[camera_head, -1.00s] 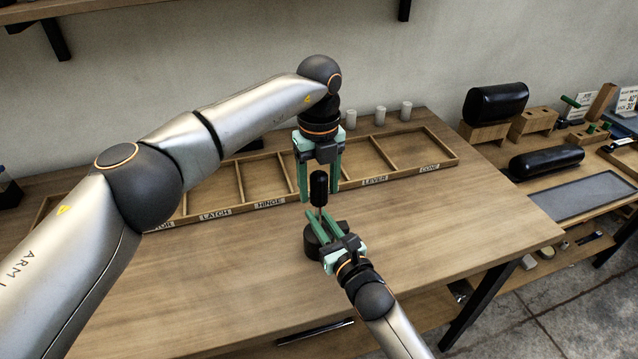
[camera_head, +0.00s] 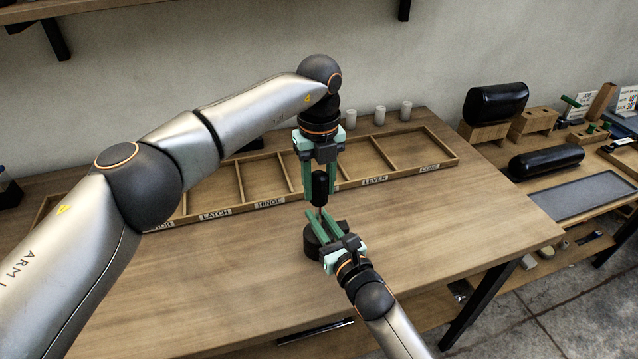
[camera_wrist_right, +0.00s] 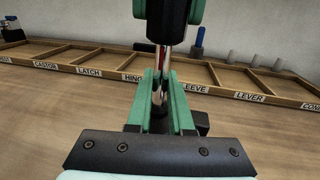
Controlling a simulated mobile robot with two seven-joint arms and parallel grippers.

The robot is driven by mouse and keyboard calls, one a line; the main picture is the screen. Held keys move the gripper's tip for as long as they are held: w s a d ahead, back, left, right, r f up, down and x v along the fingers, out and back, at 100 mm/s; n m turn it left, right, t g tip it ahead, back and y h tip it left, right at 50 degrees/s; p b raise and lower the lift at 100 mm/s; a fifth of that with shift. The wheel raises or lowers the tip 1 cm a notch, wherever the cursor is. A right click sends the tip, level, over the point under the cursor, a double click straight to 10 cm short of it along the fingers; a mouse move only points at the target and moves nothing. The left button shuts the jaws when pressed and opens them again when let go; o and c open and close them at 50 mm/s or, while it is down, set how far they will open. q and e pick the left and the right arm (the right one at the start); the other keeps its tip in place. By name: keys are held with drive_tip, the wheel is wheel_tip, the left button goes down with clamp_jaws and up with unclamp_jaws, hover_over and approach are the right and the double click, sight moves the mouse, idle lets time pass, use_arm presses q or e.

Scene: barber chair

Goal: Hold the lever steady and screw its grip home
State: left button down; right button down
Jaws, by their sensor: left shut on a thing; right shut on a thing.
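The lever's black grip (camera_head: 320,187) stands upright above a dark round base (camera_head: 314,243) on the table. My left gripper (camera_head: 320,192) comes down from above and is shut on the grip. The lever's shiny metal rod (camera_wrist_right: 162,62) runs down from the grip in the right wrist view. My right gripper (camera_head: 317,225) is shut on this rod below the grip, and its green fingers lie on both sides of the rod (camera_wrist_right: 162,92). A small red patch shows beside the rod just under the grip. The left fingertips (camera_wrist_right: 168,18) flank the grip there.
A shallow wooden tray (camera_head: 270,204) with labelled compartments lies behind the lever. Several pale cylinders (camera_head: 379,114) stand behind it. A side bench at right holds black padded rolls (camera_head: 546,158). The table's front right is clear.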

sight(319, 173)
use_arm(q)
drive_tip(key=m, duration=0.4)
drive_tip(key=shift+m, duration=0.4)
drive_tip(key=m, duration=0.8)
drive_tip(key=shift+m, duration=2.2)
use_arm(e)
drive_tip(key=shift+f, duration=0.1)
use_arm(q)
drive_tip(key=shift+c, duration=2.2)
unclamp_jaws()
wheel_tip(319, 173, up, 12)
drive_tip(key=shift+r, duration=0.1)
